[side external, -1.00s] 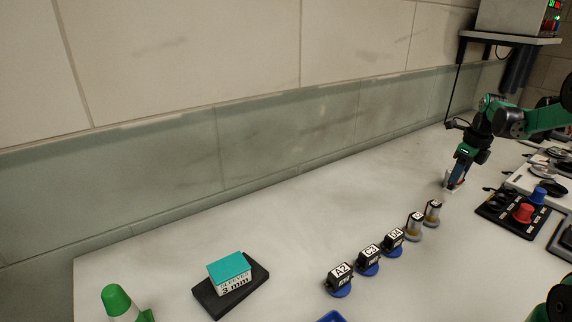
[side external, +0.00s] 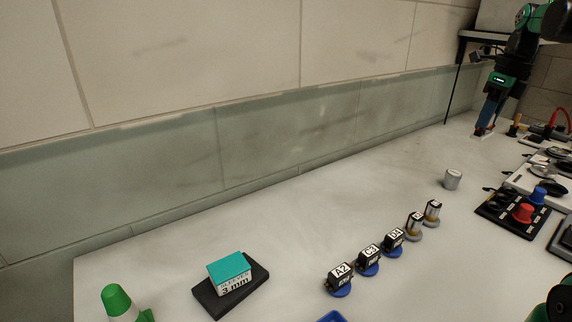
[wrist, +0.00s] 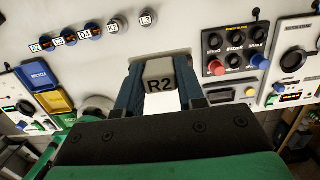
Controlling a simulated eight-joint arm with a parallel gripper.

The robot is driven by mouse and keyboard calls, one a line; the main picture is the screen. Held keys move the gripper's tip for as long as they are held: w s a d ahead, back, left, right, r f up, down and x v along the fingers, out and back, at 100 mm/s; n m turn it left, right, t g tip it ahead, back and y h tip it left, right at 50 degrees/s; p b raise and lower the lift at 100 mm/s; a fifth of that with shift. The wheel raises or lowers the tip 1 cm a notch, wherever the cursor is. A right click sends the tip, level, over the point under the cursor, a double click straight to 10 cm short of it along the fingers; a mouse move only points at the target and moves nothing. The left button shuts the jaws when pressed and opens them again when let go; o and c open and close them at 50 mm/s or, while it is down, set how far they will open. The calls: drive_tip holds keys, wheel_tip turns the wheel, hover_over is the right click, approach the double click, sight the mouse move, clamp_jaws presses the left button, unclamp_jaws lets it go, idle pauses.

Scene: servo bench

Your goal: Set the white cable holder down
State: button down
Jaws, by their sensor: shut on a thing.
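My gripper (side external: 484,127) is at the far end of the bench, pointing down. It is shut on the white cable holder (side external: 481,134), whose white part shows low at the fingertips in the side external view. In the wrist view my gripper (wrist: 160,95) has a finger on each side of the pale holder (wrist: 159,72), which has an R2 label facing the camera. The holder is at or close to the bench top; I cannot tell whether it touches.
A grey cylinder (side external: 452,179) stands alone on the bench. Labelled motors such as A2 (side external: 339,279) stand in a row nearer the camera. A knob panel (side external: 512,214) lies on the right. The bench along the wall is clear.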

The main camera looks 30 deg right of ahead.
drive_tip(key=s+a+f, duration=0.2)
drive_tip(key=s+a, duration=0.4)
drive_tip(key=a, duration=0.3)
drive_tip(key=f, duration=1.9)
drive_tip(key=shift+s+d+f, duration=0.1)
drive_tip(key=shift+d+f, duration=0.1)
drive_tip(key=shift+f, duration=0.1)
drive_tip(key=c, duration=0.5)
unclamp_jaws()
drive_tip(key=shift+f, duration=0.15)
drive_tip(key=shift+c, duration=0.2)
